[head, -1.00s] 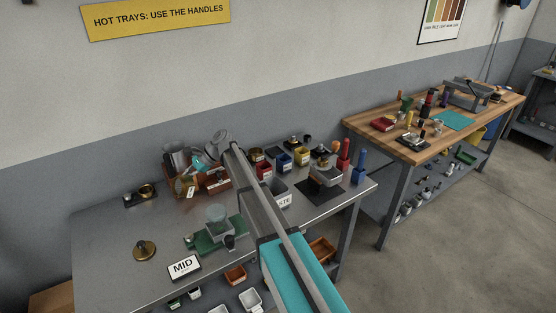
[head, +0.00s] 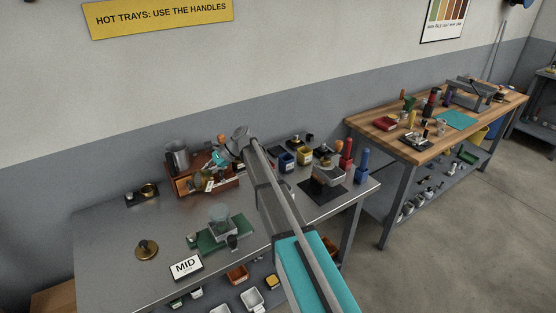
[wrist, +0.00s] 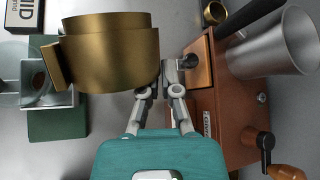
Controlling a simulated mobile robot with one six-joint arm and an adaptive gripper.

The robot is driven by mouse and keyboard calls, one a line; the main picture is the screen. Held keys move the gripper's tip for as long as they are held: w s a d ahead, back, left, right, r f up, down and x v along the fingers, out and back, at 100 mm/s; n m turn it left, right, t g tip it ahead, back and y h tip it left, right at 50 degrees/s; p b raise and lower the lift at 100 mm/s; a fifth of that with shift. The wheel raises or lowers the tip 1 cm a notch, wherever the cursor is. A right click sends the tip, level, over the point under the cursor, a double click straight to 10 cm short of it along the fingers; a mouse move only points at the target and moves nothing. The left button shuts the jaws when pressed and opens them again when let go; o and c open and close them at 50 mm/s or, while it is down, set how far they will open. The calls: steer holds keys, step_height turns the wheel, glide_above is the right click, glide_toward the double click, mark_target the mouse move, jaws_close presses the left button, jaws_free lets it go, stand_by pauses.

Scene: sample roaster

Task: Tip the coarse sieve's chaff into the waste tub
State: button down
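A brass sieve (wrist: 110,60), a round cup with a flat tab on its far left side, is large and close in the wrist view. My gripper (wrist: 160,82) is at its right edge, with the fingers close together and apparently shut on it; the contact itself is partly hidden. The sieve is held above the table, between the green-based scale and the wooden drawer box. Its inside and any chaff are not visible. In the head view my gripper is small and partly hidden by my arm. The waste tub is hidden behind my arm.
The wooden drawer box (wrist: 223,110) with a metal cup (wrist: 275,45) stands close by.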

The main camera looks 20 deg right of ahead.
steer(key=d+m+t, duration=0.2)
steer(key=d+m, duration=0.1)
steer(key=d, duration=2.4)
steer(key=shift+t, duration=0.3)
steer(key=shift+a+r+h+p, duration=0.2)
steer(key=shift+a+h+p, duration=0.05)
steer(key=shift+h+p, duration=0.15)
steer(key=s+a+n+t+h+b, duration=0.1)
steer(key=a+n+t+h+b, duration=0.3)
steer(key=h, duration=1.7)
steer(key=a+t, duration=0.1)
steer(key=a, duration=0.3)
steer(key=shift+s+f, duration=0.2)
steer(key=shift+s, duration=0.05)
